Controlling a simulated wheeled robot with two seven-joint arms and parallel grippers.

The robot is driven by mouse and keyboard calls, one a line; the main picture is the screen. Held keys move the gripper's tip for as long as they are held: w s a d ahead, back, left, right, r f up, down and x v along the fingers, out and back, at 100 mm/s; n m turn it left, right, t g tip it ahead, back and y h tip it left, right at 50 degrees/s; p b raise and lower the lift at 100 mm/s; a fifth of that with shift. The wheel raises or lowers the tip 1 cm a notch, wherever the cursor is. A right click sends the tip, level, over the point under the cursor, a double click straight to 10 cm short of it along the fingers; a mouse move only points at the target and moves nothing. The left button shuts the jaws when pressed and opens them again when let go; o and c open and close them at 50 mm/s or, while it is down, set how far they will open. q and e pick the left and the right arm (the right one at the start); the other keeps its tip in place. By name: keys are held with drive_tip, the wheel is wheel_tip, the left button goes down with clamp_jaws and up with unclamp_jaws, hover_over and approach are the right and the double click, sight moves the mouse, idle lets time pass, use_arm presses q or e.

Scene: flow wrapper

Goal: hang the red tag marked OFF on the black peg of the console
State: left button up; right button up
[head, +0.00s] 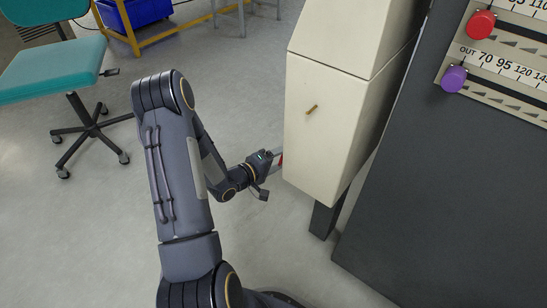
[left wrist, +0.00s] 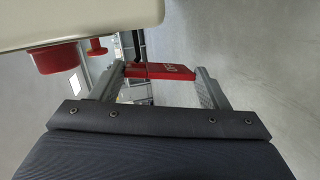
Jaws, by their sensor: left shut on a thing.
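Only a sliver of the red tag (head: 281,159) shows there. A small tan or brass-coloured peg (head: 311,109) sticks out of the console face, above and right of the gripper. My right gripper is not in view.
In the left wrist view a red cylinder (left wrist: 55,58) and a smaller red knob (left wrist: 97,46) are near the cream housing. A dark panel (head: 440,190) with red (head: 481,24) and purple (head: 454,79) knobs stands right. A teal chair (head: 60,65) stands left; floor between is clear.

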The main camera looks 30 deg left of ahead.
use_arm(q)
drive_tip(key=shift+s+d+f+b, duration=0.1)
drive_tip(key=shift+d+b, duration=0.05)
drive_tip(key=shift+d, duration=0.45)
drive_tip(key=shift+d+f+b, duration=0.1)
drive_tip(key=shift+d+b, duration=0.05)
drive_tip(key=shift+d, duration=0.45)
drive_tip(key=o, duration=1.1)
drive_tip(key=p+v, duration=0.2)
drive_tip(key=v, duration=0.5)
drive_tip(key=shift+s+p, duration=0.35)
drive_tip(key=shift+s, duration=0.05)
drive_tip(key=shift+a, duration=0.15)
